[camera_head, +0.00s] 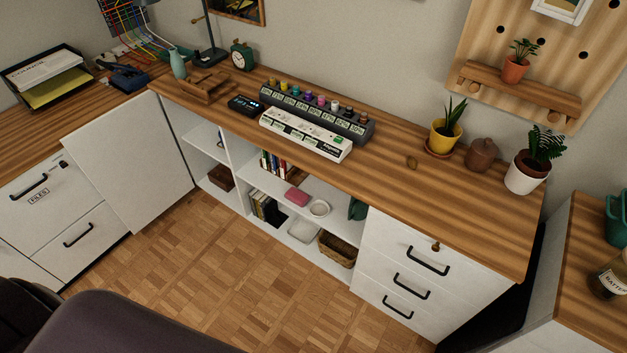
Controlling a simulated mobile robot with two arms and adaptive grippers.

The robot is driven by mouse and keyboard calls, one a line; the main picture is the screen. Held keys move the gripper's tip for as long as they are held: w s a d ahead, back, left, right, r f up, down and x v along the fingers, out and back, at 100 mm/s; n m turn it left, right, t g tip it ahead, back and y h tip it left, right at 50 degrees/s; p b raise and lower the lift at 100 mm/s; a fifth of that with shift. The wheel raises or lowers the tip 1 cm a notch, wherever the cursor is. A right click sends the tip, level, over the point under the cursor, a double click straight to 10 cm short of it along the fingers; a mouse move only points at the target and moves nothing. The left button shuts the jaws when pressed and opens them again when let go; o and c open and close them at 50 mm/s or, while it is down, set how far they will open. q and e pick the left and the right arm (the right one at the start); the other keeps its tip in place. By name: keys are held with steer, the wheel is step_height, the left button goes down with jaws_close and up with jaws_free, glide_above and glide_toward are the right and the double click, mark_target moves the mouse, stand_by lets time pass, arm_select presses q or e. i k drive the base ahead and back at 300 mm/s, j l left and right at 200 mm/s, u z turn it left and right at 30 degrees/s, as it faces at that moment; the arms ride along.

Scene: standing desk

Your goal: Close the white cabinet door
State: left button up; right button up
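The white cabinet door (130,165) stands open at the left end of the long desk's cabinet. It is a flat, plain white panel, swung out to the left beside the file drawers. Its right edge is at the left side of the open compartment (202,150), whose shelves show, with a brown box (221,177) low inside. No handle shows on the face of the door that I see. Neither of my grippers is in view.
White file drawers (75,236) with black handles stand left of the door. Open shelves and a white drawer unit (420,280) are to the right. The parquet floor (230,270) in front is clear. A dark rounded shape (110,325) fills the bottom left.

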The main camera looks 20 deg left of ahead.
mark_target(131, 153)
steer(key=j+u, duration=0.1)
steer(key=j, duration=2.6)
steer(key=i, duration=0.05)
